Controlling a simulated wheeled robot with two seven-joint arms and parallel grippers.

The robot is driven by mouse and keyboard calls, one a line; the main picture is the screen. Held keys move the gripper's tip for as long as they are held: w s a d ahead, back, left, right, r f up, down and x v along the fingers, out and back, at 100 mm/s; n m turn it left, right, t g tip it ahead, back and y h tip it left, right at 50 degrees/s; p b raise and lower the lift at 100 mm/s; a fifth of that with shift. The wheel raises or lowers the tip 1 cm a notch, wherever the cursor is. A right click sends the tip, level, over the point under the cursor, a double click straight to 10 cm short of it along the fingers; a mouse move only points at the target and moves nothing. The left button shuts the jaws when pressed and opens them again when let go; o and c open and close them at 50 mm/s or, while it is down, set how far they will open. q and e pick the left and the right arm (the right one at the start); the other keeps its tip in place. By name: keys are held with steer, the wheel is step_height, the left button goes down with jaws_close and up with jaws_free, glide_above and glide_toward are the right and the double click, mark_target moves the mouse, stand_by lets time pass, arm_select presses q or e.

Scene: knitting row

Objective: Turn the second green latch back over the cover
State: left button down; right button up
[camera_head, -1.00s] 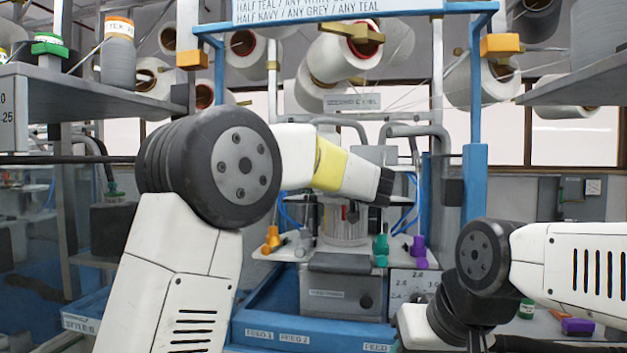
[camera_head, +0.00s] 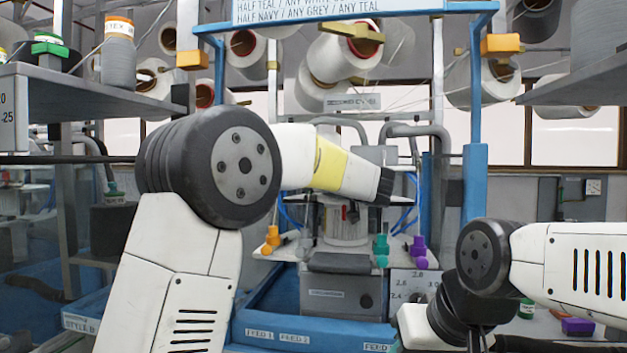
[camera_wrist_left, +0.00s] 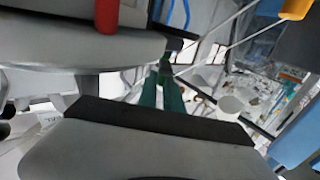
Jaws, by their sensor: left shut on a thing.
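My left gripper (camera_head: 385,186) reaches over the knitting machine from the left, tip seen edge-on in the head view. In the left wrist view my left gripper (camera_wrist_left: 166,82) has its grey, black-edged fingers above and below a green latch (camera_wrist_left: 173,97), and is shut on it; its grip point is partly hidden. A green latch (camera_head: 381,248) also stands upright on the machine's right side in the head view, below the gripper tip. I cannot tell whether these are the same latch. The cover is not clearly told apart. My right gripper is not in view.
An orange peg (camera_head: 272,240) stands left on the machine and a purple peg (camera_head: 418,248) right. A grey box (camera_head: 342,290) is at the front in a blue tray (camera_head: 300,328). Blue posts (camera_head: 475,185) frame the machine. Yarn cones (camera_head: 345,55) hang behind.

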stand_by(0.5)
arm_select(q)
steer(key=c, duration=1.4)
jaws_free()
steer(key=v, duration=0.7)
steer(key=shift+s+d, duration=0.2)
steer(key=shift+s, duration=0.15)
